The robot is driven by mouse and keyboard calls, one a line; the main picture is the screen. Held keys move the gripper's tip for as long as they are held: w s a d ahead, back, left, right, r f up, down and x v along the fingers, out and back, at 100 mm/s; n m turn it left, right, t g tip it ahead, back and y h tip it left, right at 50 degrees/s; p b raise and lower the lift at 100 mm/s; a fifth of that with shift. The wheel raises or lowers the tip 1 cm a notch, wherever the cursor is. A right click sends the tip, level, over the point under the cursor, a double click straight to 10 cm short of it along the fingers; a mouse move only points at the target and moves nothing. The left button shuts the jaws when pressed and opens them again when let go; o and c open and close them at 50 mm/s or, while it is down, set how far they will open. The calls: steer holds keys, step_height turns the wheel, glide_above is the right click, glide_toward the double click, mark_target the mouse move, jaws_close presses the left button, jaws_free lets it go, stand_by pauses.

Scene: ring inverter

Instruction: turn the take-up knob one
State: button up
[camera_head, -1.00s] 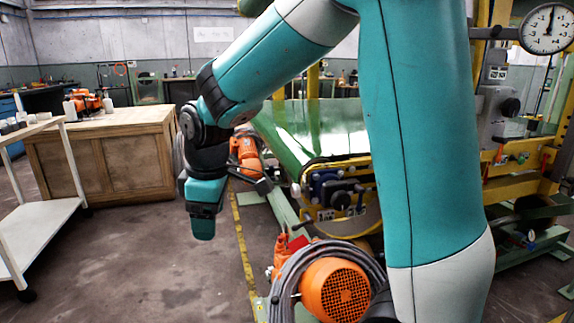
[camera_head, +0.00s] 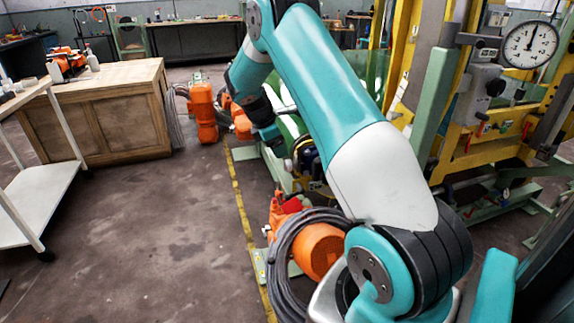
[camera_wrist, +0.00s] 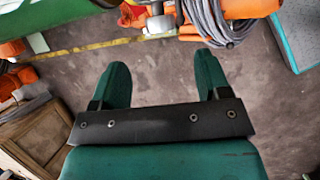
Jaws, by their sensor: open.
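In the wrist view my gripper (camera_wrist: 160,72) is open and empty, its two green fingers spread apart over bare concrete floor. In the head view my arm crosses the machine, and I cannot make out the fingers there. A dark fitting (camera_head: 307,158) at the machine's near end shows only partly beside my arm, and I cannot tell its knob. A black knob (camera_head: 495,87) on a grey box sits below a round dial gauge (camera_head: 531,45). I cannot tell which one is take-up knob one. No knob shows between the fingers.
An orange motor (camera_head: 318,250) with a coiled grey cable (camera_head: 283,274) stands on the floor near my arm. A wooden cabinet (camera_head: 112,118) and a white cart (camera_head: 30,205) are at left. The floor (camera_head: 150,225) between is clear.

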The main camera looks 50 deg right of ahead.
mark_target(286, 161)
steer(key=x, duration=0.9)
steer(key=shift+f, duration=0.25)
steer(key=c, duration=0.9)
